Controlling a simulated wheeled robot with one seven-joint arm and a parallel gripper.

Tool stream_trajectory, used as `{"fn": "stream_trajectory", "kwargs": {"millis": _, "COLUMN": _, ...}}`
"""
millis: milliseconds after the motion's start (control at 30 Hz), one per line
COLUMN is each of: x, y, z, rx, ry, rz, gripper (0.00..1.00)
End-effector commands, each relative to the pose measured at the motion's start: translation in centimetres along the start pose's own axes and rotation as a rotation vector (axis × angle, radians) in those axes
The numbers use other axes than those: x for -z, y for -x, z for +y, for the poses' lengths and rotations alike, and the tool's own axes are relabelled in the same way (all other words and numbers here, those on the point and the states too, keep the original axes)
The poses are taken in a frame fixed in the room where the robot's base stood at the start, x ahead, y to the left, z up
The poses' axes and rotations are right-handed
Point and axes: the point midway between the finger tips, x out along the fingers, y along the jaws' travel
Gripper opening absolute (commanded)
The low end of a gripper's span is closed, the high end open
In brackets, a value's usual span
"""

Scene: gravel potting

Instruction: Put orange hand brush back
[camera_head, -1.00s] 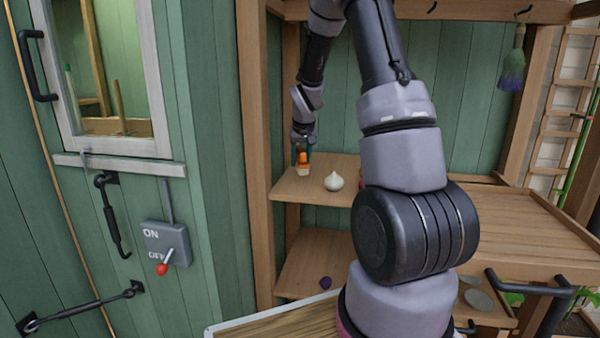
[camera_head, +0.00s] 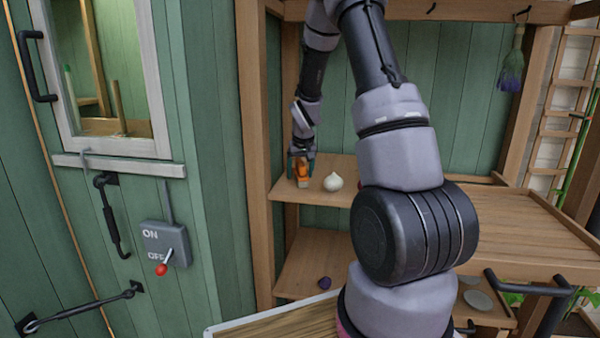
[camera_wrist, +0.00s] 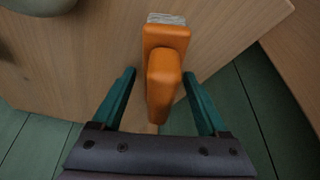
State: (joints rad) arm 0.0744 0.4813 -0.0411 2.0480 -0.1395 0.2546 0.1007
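The orange hand brush (camera_head: 301,174) is at the left end of the middle wooden shelf (camera_head: 288,190), beside a white bulb. In the wrist view its orange handle (camera_wrist: 163,80) lies between the two teal fingers, with its pale bristles at the far end over the wood. My gripper (camera_head: 300,162) is at the brush. The wrist view shows my gripper (camera_wrist: 160,88) open, with a visible gap between each finger and the handle. Whether the brush fully rests on the shelf is hard to tell.
The white bulb (camera_head: 333,182) stands close to the right of the brush. A purple round thing (camera_head: 325,283) lies on the lower shelf. A purple-tipped bundle (camera_head: 512,70) hangs from a hook at upper right. A slatted wooden top (camera_head: 520,225) is at right.

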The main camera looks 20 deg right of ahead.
Motion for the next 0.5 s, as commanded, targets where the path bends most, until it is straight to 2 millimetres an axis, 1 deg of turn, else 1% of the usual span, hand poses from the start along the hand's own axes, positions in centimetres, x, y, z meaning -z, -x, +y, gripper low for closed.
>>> {"fn": "stream_trajectory", "kwargs": {"millis": 133, "x": 0.1, "y": 0.1, "z": 0.0, "rx": 0.000, "ry": 0.000, "rz": 0.000, "gripper": 0.77}}
{"fn": "stream_trajectory", "kwargs": {"millis": 233, "x": 0.2, "y": 0.9, "z": 0.0, "rx": 0.000, "ry": 0.000, "rz": 0.002, "gripper": 0.77}}
{"fn": "stream_trajectory", "kwargs": {"millis": 367, "x": 0.2, "y": 3.2, "z": 0.0, "rx": 0.000, "ry": 0.001, "rz": 0.005, "gripper": 0.77}}
{"fn": "stream_trajectory", "kwargs": {"millis": 500, "x": 0.2, "y": 6.4, "z": 0.0, "rx": 0.000, "ry": 0.000, "rz": 0.006, "gripper": 0.77}}
